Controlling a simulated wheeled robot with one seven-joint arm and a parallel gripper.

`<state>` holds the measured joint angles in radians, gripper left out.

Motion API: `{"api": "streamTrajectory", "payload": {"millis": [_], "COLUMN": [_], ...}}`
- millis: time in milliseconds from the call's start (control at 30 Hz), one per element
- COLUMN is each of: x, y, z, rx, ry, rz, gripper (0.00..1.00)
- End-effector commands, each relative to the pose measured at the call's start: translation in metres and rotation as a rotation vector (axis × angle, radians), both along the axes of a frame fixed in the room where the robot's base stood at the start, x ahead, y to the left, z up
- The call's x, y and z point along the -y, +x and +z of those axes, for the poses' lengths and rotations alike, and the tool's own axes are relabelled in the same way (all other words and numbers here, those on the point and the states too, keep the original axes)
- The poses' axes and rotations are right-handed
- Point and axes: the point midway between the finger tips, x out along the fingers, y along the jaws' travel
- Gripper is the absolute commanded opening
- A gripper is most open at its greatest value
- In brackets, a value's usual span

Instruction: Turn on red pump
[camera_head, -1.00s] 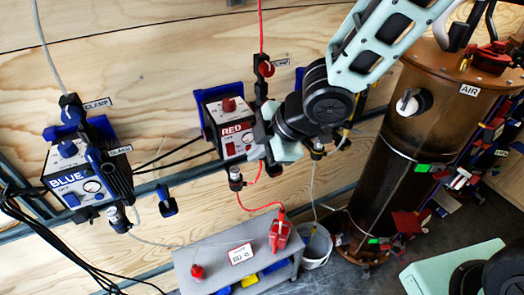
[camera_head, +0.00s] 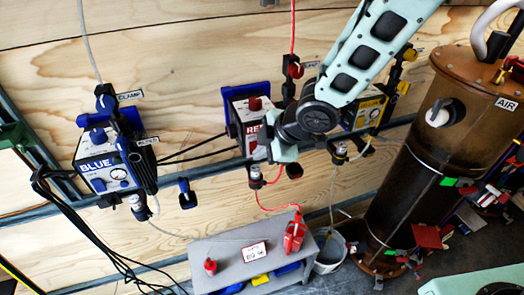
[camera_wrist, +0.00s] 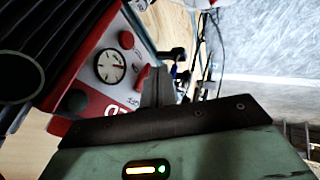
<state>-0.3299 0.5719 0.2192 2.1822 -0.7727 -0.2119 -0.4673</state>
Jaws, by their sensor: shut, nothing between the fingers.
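The red pump (camera_head: 241,116) is mounted on the plywood wall, with a red knob on top and a white front label partly hidden by my arm. My gripper (camera_head: 266,140) is at the pump's right front side. My closed, empty fingers (camera_wrist: 158,84) are right beside that lever. I cannot tell whether they touch it.
The blue pump (camera_head: 98,172) hangs to the left and the yellow pump (camera_head: 368,108) to the right, behind my arm. A grey bench (camera_head: 222,248) stands below with a bucket (camera_head: 330,252) beside it. A brown tank labelled AIR (camera_head: 425,150) stands at right. Hoses hang between.

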Motion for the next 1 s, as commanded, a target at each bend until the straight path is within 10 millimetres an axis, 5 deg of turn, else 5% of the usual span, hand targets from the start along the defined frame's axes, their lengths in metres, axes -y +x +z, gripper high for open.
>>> {"api": "streamTrajectory", "payload": {"millis": [1000], "x": [-0.002], "y": [0.006], "z": [0.015], "rx": [0.003], "ry": [0.004], "rz": [0.0], "gripper": [0.0]}}
